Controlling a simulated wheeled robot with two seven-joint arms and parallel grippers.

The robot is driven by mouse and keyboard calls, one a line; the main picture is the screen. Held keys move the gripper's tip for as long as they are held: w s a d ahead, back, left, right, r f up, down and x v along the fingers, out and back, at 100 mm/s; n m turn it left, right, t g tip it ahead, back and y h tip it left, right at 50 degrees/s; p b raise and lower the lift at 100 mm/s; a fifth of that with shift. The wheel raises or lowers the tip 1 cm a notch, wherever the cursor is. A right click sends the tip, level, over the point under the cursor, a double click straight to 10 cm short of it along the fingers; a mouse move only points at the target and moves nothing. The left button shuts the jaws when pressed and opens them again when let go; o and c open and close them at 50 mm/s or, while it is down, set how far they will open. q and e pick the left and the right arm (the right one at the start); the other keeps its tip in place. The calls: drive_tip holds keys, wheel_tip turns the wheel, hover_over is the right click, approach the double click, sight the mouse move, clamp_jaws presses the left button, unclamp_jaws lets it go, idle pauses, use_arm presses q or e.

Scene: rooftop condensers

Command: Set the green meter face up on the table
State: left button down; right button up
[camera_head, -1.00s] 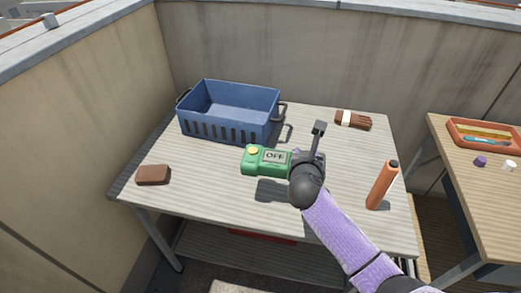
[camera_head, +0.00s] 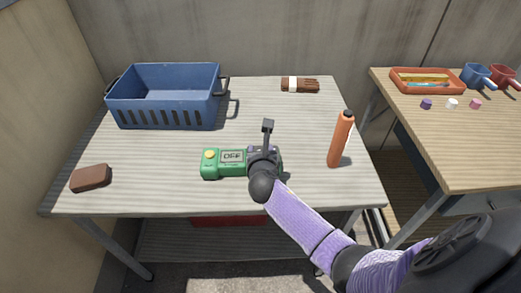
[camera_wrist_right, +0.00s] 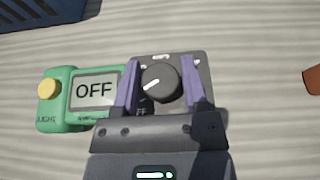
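The green meter (camera_head: 225,162) is face up and level at the near middle of the grey table (camera_head: 190,190). Its yellow button, OFF screen and grey dial panel face upward. The meter looks down at the tabletop; I cannot tell whether its underside touches. My right gripper (camera_head: 264,152) is over its right end. In the right wrist view, the fingers (camera_wrist_right: 160,82) stand close on either side of the round dark dial (camera_wrist_right: 161,83) and appear shut on the meter (camera_wrist_right: 58,112) there. My left gripper is not in view.
A blue crate (camera_head: 165,112) stands at the back left. A brown block (camera_head: 90,178) lies at the front left, an orange cylinder (camera_head: 341,140) stands at right, and a brown bundle (camera_head: 305,85) lies behind. A wooden table (camera_head: 470,140) at right holds an orange tray (camera_head: 400,87).

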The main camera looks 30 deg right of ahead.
drive_tip(key=shift+o, duration=1.2)
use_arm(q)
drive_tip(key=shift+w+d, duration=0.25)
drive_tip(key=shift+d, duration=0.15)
use_arm(e)
drive_tip(key=shift+o, duration=0.4)
